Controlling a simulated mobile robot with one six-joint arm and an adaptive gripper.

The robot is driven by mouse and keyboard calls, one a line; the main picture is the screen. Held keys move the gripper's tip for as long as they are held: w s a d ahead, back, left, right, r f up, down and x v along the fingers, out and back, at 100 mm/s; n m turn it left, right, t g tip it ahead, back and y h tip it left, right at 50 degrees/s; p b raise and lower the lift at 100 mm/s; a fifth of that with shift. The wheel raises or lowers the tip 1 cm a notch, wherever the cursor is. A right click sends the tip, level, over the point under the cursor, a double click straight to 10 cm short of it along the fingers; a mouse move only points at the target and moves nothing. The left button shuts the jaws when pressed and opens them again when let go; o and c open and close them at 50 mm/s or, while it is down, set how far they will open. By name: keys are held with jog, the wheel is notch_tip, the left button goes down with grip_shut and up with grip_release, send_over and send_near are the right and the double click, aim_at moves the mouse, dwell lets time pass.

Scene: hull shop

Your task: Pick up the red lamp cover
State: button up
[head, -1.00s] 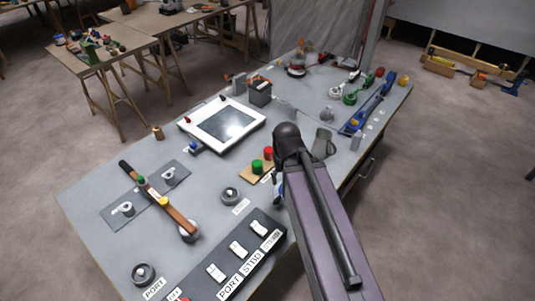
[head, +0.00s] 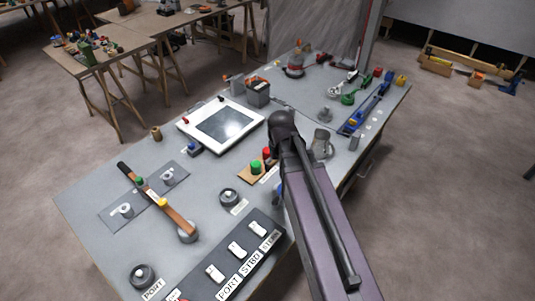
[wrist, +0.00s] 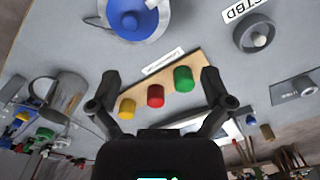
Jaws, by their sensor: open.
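The red lamp cover (wrist: 156,96) is a short round cap on a wooden board (wrist: 188,66), between a green cover (wrist: 184,79) and a yellow cover (wrist: 127,108) in the wrist view. My gripper (wrist: 160,76) is open and empty, its two fingers spread to either side of the row of covers. No finger is seen touching the red cover. In the head view the red cover (head: 267,153) stands beside the green one (head: 256,166), just left of my arm. My arm hides the yellow cover and the fingers there.
A grey mug (head: 322,143) stands right of my arm. A white-framed panel (head: 222,124) lies behind the board. A round dial (head: 229,197) and a labelled switch strip (head: 238,250) are in front. A blue round part (wrist: 138,14) lies near the board.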

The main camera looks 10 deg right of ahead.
aim_at(267, 150)
jog(key=w+n, duration=0.4)
jog(key=w, duration=1.5)
jog(key=shift+d, duration=0.3)
notch_tip(267, 150, down, 8)
jog(key=b, duration=0.8)
jog(key=shift+w+f, duration=0.1)
jog(key=shift+f, duration=0.15)
jog(key=f+b, duration=0.3)
jog(key=b, duration=0.1)
jog(key=shift+w+a+f, duration=0.2)
jog(key=shift+w, duration=0.05)
jog(key=shift+f+b, duration=0.85)
jog(key=shift+f, duration=0.05)
jog(key=shift+c, duration=0.2)
